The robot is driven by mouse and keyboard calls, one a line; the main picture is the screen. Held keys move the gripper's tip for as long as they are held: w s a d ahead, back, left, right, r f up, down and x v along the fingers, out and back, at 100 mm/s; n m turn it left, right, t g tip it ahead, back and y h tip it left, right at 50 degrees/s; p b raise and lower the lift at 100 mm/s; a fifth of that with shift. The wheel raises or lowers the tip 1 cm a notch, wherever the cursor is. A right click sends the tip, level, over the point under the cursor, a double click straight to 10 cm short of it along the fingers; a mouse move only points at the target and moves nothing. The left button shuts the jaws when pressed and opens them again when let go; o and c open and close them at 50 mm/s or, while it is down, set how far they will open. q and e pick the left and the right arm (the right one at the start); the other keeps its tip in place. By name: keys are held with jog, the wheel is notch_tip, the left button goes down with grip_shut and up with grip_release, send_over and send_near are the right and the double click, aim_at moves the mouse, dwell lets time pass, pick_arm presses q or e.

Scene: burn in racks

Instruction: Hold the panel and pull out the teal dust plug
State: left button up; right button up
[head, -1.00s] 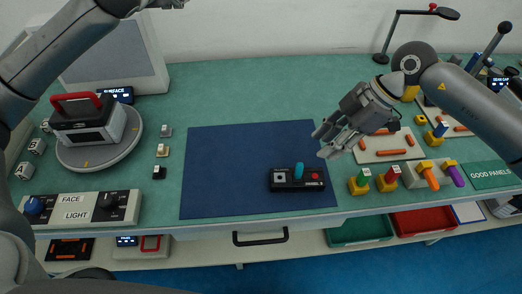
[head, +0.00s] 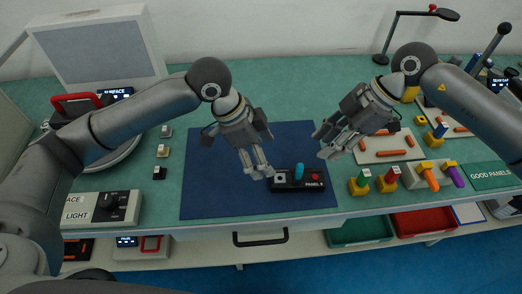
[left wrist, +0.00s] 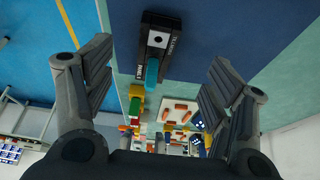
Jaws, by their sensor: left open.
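The black panel (head: 312,186) lies on the dark blue mat (head: 220,200) near the table's front edge. The teal dust plug (head: 299,171) stands up from its middle, between a white square socket and a red button. In the left wrist view the panel (left wrist: 146,67) and the teal plug (left wrist: 152,72) show ahead between the fingers. My left gripper (head: 257,167) is open and empty, just left of the panel's left end, apart from the plug. My right gripper (head: 326,143) hangs empty above the mat's right edge, behind and right of the panel, fingers apart.
Colored plugs in yellow holders (head: 388,178) stand right of the mat. A white tray with orange pieces (head: 372,156) lies behind them. A control box (head: 105,208) is at the front left. The mat's left part is clear.

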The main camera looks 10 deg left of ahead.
aim_at(277, 178)
pick_arm(q)
jog(key=x, duration=1)
jog(key=shift+s+d+f, duration=0.1)
jog(key=shift+d+f, duration=0.05)
jog(key=shift+f, duration=0.25)
jog(key=c, duration=1.2)
jog(key=shift+c, duration=0.2)
